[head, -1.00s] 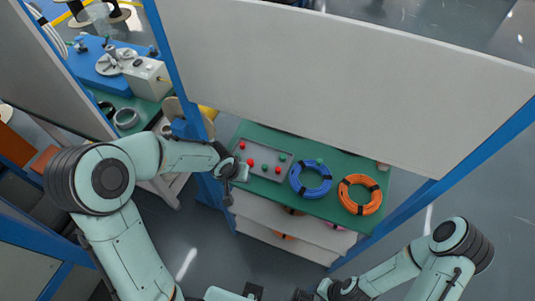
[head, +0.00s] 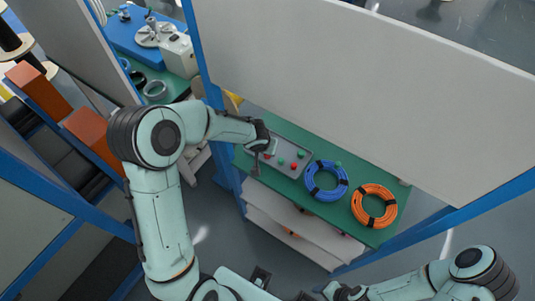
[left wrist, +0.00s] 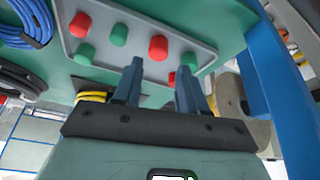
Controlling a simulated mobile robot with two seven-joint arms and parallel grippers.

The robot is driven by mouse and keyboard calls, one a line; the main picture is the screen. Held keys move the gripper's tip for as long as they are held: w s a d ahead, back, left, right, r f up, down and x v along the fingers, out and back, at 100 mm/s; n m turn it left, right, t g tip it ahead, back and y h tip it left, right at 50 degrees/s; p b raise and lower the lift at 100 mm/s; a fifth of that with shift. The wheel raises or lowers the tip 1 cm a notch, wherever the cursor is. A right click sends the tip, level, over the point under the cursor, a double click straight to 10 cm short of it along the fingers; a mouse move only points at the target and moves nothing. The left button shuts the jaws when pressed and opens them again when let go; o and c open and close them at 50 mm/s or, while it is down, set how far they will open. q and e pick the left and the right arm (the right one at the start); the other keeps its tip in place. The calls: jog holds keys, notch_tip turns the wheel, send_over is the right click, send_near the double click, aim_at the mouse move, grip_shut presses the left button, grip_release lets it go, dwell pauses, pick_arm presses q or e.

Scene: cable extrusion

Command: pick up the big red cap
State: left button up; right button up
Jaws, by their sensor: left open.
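A grey tray (head: 290,147) of red and green caps lies on the green table top; it also shows in the left wrist view (left wrist: 138,45). My left gripper (left wrist: 158,72) is open and empty at the tray. A large red cap (left wrist: 158,47) stands just beyond the gap between its fingertips, apart from them. Another red cap (left wrist: 80,24) is at the upper left, and a red cap (left wrist: 171,78) shows partly between the fingers. In the head view my left gripper (head: 265,150) covers the tray's left part. My right gripper (head: 345,291) is low in the picture, its jaws unclear.
Green caps (left wrist: 119,34) stand among the red ones. A blue cable coil (head: 326,182) and an orange coil (head: 374,206) lie right of the tray. A white panel (head: 370,80) stands above the table, with a blue post (head: 196,50) at its left.

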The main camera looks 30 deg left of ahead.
aim_at(267, 157)
pick_arm(q)
jog(key=x, duration=0.5)
jog(key=shift+s+d+f, duration=0.1)
jog(key=shift+s+d, duration=0.05)
grip_shut()
pick_arm(e)
jog(key=shift+f, duration=0.1)
pick_arm(q)
jog(key=shift+r, duration=0.7)
notch_tip(267, 157, up, 2)
jog(key=shift+r+p, duration=0.25)
jog(key=shift+p, duration=0.05)
jog(key=s+b, duration=0.2)
jog(key=s, duration=0.1)
jog(key=s+d+b, duration=0.1)
jog(key=s, duration=0.1)
jog(key=shift+s+f, duration=0.25)
jog(key=shift+f, duration=0.15)
jog(key=s+d+b, duration=0.2)
jog(key=s+b, duration=0.2)
jog(key=s, duration=0.8)
jog(key=shift+d+r+b, duration=0.2)
jog(key=shift+r+b, duration=0.05)
jog(key=shift+b, duration=0.1)
pick_arm(e)
jog(key=s+f, duration=0.3)
jog(key=f, duration=0.4)
jog(key=shift+f, duration=0.3)
